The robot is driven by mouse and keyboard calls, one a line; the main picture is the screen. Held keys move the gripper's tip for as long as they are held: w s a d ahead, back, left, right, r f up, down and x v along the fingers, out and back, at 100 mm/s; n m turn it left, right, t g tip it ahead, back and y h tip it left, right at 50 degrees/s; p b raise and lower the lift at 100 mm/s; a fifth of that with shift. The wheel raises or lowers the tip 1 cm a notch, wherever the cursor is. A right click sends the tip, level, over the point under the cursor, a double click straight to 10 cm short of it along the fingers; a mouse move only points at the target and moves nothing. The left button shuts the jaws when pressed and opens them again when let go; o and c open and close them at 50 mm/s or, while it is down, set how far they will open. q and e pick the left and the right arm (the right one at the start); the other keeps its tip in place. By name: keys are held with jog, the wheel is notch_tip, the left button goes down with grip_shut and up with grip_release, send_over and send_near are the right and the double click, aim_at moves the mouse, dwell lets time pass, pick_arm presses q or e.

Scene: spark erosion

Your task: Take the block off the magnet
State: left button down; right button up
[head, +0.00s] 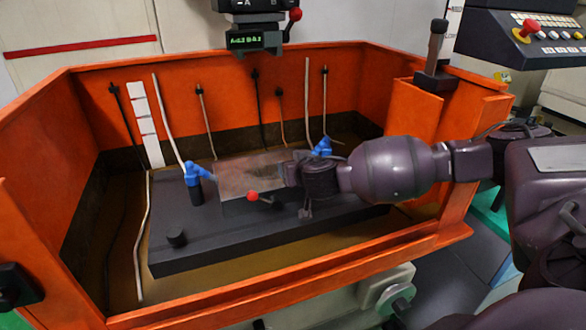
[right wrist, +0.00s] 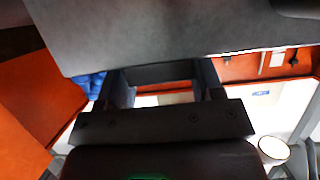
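The block (head: 240,174), a brownish-grey slab with a dull metallic face, sits on the dark magnet (head: 232,210) in the tank. A lever with a red knob (head: 252,196) is at the magnet's front. My right gripper (head: 292,176) is at the block's right end and hides that end. In the right wrist view, its two fingers (right wrist: 160,80) stand apart with a see-through gap between them. A broad grey surface (right wrist: 170,35) covers their tips; I cannot tell whether it is block or magnet. My left gripper is not in view.
The block and magnet stand on a dark plate (head: 200,250) inside the orange tank (head: 160,88). Blue nozzles (head: 196,172) (head: 323,147) stand left of and behind the block. A black knob (head: 176,237) is on the plate's front left. A machine head (head: 252,38) hangs above.

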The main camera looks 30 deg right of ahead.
jog(key=c, duration=0.8)
jog(key=shift+o, duration=0.2)
jog(key=shift+r, duration=0.1)
